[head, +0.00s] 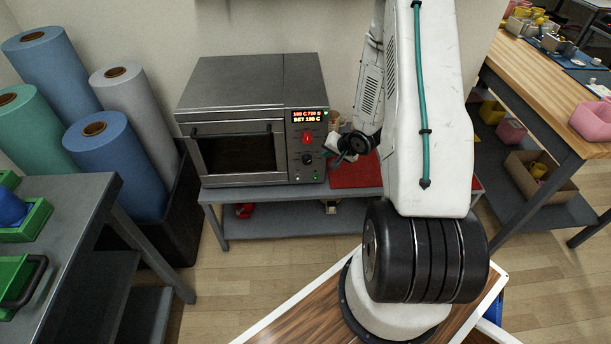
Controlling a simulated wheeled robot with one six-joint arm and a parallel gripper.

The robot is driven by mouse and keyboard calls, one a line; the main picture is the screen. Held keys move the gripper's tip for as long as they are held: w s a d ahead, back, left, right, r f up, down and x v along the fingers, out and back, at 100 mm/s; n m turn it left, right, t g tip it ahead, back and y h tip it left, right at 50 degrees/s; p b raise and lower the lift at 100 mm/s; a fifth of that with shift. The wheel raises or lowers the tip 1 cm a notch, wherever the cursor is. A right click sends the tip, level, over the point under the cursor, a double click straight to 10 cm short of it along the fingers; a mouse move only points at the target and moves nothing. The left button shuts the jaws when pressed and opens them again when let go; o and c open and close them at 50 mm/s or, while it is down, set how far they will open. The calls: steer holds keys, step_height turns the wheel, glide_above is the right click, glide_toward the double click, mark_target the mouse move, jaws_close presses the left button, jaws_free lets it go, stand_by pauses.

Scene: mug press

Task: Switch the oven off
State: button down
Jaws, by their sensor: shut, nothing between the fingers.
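The oven (236,82) is a grey box with a dark-windowed front door (238,152), which is shut. On the right of its front is a control panel with a lit display (309,116); its lower line seems to read SET 180 C. Below it are a red switch (307,138), a black knob (307,159) and a small green light (315,178), which glows. My gripper (332,147) is just right of the oven's front, near panel height, and appears apart from the switch. Its fingers are small and partly hidden, and I see nothing held.
The oven stands on a grey bench (264,197) with a red mat (354,172) to its right. Coloured rolls (100,150) stand at left. A table with green bins (25,222) is at front left. A wooden-topped workbench (541,88) is at right. Floor before the oven is clear.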

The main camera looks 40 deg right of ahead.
steer(key=shift+m+t+y, duration=0.4)
steer(key=shift+m+y, duration=0.1)
steer(key=shift+m, duration=0.1)
steer(key=f, duration=0.1)
steer(key=s+f, duration=0.1)
steer(key=f, duration=0.2)
steer(key=shift+s+a, duration=0.25)
steer(key=shift+a, duration=0.15)
steer(key=shift+w+f, duration=0.1)
glide_toward(299, 176)
steer(key=w+d+f, duration=0.1)
steer(key=w+d, duration=0.2)
steer(key=a+f, duration=0.1)
steer(key=w+a+f, duration=0.1)
steer(key=a+f, duration=0.1)
steer(key=shift+a+f, duration=0.15)
steer(key=shift+f, duration=0.05)
